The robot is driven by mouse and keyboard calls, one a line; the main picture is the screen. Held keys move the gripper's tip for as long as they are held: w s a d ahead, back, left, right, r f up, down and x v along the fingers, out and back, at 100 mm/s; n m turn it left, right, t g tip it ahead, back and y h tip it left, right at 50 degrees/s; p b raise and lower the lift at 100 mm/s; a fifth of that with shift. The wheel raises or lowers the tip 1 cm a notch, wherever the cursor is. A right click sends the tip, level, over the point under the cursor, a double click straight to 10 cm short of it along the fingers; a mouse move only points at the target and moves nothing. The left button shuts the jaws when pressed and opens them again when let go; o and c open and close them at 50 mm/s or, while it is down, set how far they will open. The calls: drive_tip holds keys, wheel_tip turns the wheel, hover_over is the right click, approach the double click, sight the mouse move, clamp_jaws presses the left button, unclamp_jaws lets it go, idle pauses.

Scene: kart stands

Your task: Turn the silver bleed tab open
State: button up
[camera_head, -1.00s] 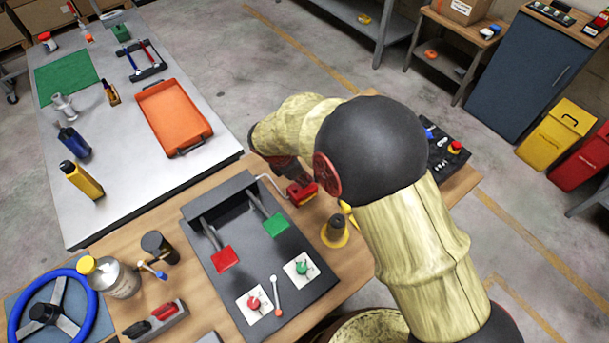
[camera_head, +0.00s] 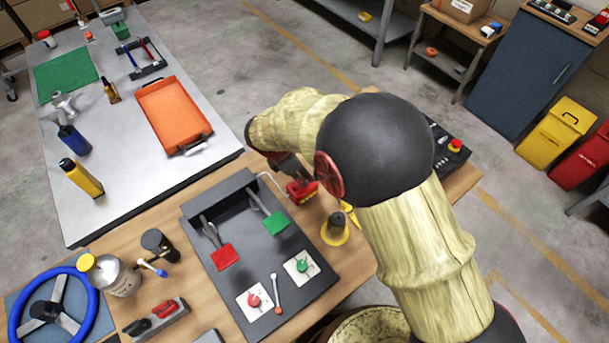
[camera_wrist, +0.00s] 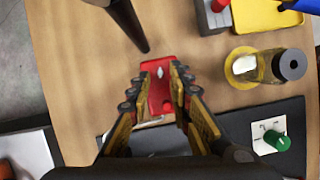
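A red block (camera_wrist: 157,98) lies below my gripper in the wrist view, with a small silver tab (camera_wrist: 160,72) on its upper face near the far end. The red block also shows in the head view (camera_head: 301,191), partly behind my arm; the tab cannot be made out there. My gripper (camera_wrist: 160,85) is open, one finger on each side of the block, the tips near the tab. I cannot tell whether the fingers touch the block. The fingertips are hardly visible in the head view.
A dark pedal box (camera_head: 250,252) with red and green pedals and two knobs stands beside the block. A yellow-based bottle (camera_wrist: 250,66) is to the right in the wrist view. A dark post (camera_wrist: 126,22) rises beyond the block. Bare wood lies left of it.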

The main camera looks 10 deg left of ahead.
drive_tip(key=v, duration=1)
drive_tip(key=shift+r, duration=0.3)
drive_tip(key=shift+d, duration=0.1)
drive_tip(key=d+r+m, duration=0.2)
drive_tip(key=d, duration=0.1)
drive_tip(key=d+r+m+y, duration=0.1)
drive_tip(key=d+r+m, duration=0.1)
drive_tip(key=d+r, duration=0.1)
drive_tip(key=d+r+m+b, duration=0.1)
drive_tip(key=d+r+m, duration=0.1)
drive_tip(key=d, duration=0.2)
drive_tip(key=shift+w+d+r, duration=0.1)
drive_tip(key=shift+d+r, duration=0.15)
drive_tip(key=shift+d, duration=0.15)
drive_tip(key=s+d+r+m+y+b, duration=0.1)
drive_tip(key=s+d+r+m, duration=0.25)
drive_tip(key=d, duration=0.25)
drive_tip(key=s+d+r+m, duration=0.2)
drive_tip(key=s+d+m, duration=0.15)
drive_tip(key=d, duration=0.25)
drive_tip(key=s+d+r+m+y+b, duration=0.1)
drive_tip(key=s+d+r+m, duration=0.1)
drive_tip(key=d+m, duration=0.3)
drive_tip(key=s+d+m+t+b, duration=0.1)
drive_tip(key=s+d+m+t, duration=0.1)
drive_tip(key=s+d+m, duration=0.4)
drive_tip(key=s+m, duration=0.2)
drive_tip(key=s, duration=0.1)
drive_tip(key=shift+s+d+f+t+y, duration=0.2)
drive_tip(key=shift+d+f+t+y, duration=0.1)
